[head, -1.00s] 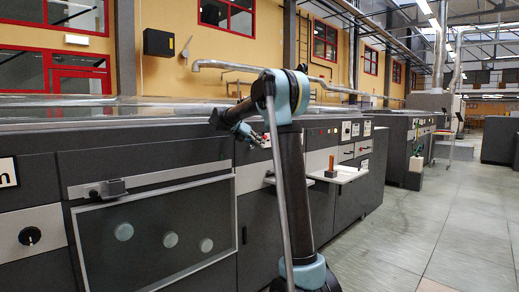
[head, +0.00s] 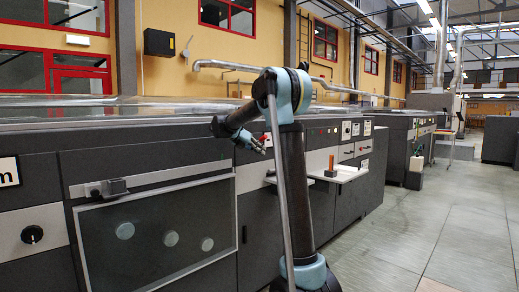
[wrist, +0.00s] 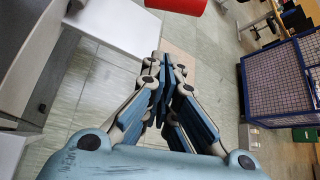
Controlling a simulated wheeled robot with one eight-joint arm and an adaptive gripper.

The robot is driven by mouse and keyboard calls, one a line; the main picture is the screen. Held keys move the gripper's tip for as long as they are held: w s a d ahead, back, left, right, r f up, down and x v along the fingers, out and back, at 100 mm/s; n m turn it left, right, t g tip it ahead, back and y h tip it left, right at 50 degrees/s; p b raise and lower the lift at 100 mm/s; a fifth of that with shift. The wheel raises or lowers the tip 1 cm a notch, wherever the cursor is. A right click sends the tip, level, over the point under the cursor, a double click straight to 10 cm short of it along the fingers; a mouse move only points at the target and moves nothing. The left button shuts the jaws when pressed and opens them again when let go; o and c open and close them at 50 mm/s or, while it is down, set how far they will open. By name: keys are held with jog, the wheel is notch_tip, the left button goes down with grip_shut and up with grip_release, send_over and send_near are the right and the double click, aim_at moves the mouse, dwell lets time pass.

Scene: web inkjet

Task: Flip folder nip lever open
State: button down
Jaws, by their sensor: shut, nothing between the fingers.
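No part in view is clearly marked as the folder nip lever. An upright orange-brown handle on a dark base (head: 331,164) stands on a white shelf (head: 352,173) on the machine's front in the head view. A dark latch-like block (head: 112,187) sits on the rail above a glass-fronted panel at left. My gripper (head: 264,149) is in front of the machine's upper edge, left of the shelf and apart from the orange handle. In the wrist view my gripper (wrist: 164,70) is shut and empty, with floor behind its fingers. A red cylinder end (wrist: 178,5) shows beyond it at the top edge.
The long grey machine (head: 120,160) fills the left and middle. Open tiled floor (head: 420,240) lies at right. The wrist view shows a white ledge (wrist: 112,25) at upper left and a blue mesh cage (wrist: 285,80) at right.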

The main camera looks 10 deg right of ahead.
jog(key=v, duration=0.9)
jog(key=shift+w+a, duration=0.15)
jog(key=shift+a, duration=0.25)
jog(key=shift+d, duration=0.1)
